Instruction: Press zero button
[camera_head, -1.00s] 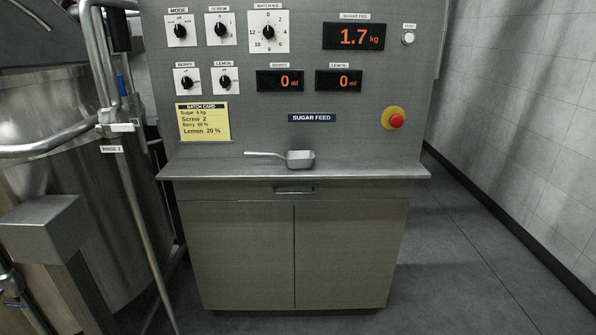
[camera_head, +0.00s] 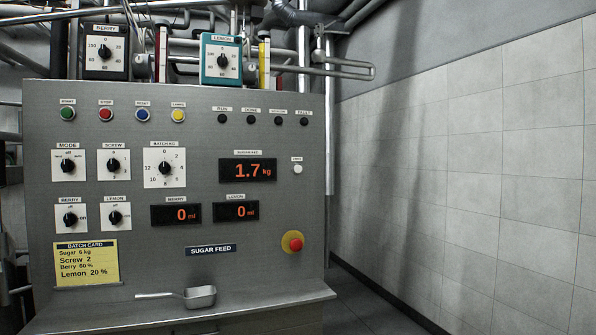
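A small round white button (camera_head: 298,169) sits on the grey control panel (camera_head: 130,233), just right of the sugar feed display (camera_head: 248,170). Its tiny label is hard to read. The display shows 1.7 kg in orange digits. Neither of my grippers is in view, and nothing covers the white button.
A red emergency button (camera_head: 292,242) on a yellow base sits below the white button. Green, red, blue and yellow buttons line the panel's top left, with several dials below. A metal scoop (camera_head: 200,297) lies on the shelf (camera_head: 262,300). A tiled wall (camera_head: 470,170) stands right.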

